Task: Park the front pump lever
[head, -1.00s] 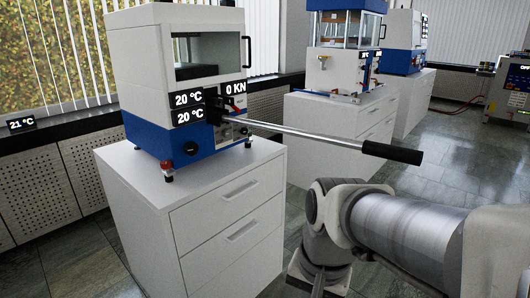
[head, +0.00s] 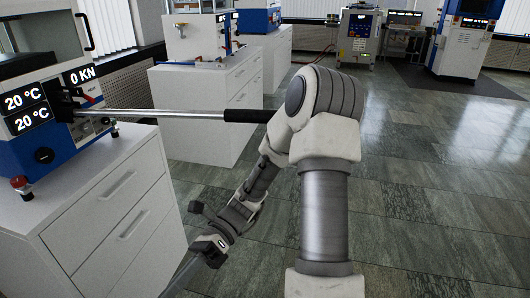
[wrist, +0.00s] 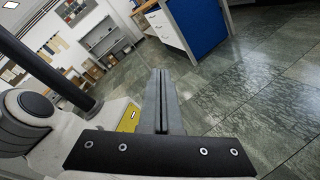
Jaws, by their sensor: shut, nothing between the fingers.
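The front pump lever (head: 170,113) is a long metal rod with a black grip (head: 248,116). In the head view it sticks out nearly level to the right from the blue and white press (head: 42,100) at the left. My arm hides the grip's far end. My gripper (head: 182,280) is low in the head view, below the lever and in front of the white cabinet, apart from both. In the wrist view its fingers (wrist: 161,92) are together and empty. A dark bar (wrist: 45,65) crosses the upper left there; I cannot tell what it is.
The press stands on a white drawer cabinet (head: 130,200). A second cabinet (head: 215,100) with a press stands behind. Open tiled floor (head: 430,200) lies to the right. The wrist view shows a blue panel (wrist: 197,30) and shelves (wrist: 105,40) farther off.

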